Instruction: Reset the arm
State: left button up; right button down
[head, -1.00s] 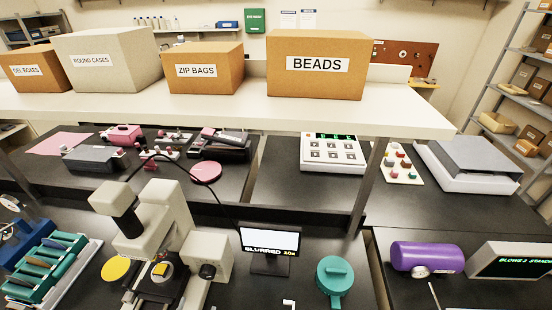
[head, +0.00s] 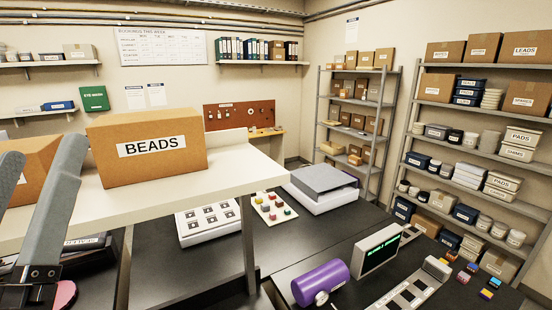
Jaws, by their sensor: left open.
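My left gripper (head: 42,152) is at the left edge of the head view. Its two grey fingers point upward and stand apart, with nothing between them. The fingers pass in front of the raised white shelf (head: 230,178) and a partly hidden cardboard box (head: 40,155). My right gripper is not in view. No stylus arm can be made out in this view.
The BEADS box (head: 150,150) stands on the raised shelf. Below are a white keypad unit (head: 208,222), a coloured-button panel (head: 272,207) and a grey-lidded device (head: 325,187). A purple cylinder (head: 320,283) and a green-text display (head: 377,249) stand at the front right.

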pick_arm(q)
jog(key=s+d+r+m+h+p, duration=0.1)
jog(key=d+r+m+h+p, duration=0.1)
jog(key=r+p, duration=0.6)
jog(key=s+d+r+m+t+h+p, duration=0.1)
jog(key=r+m+h+p, duration=0.3)
jog(key=r+p, duration=0.4)
notch_tip(320, 180, up, 3)
jog(key=shift+s+d+f+h, duration=0.2)
jog(key=shift+d+h, duration=0.1)
jog(key=shift+d, duration=0.15)
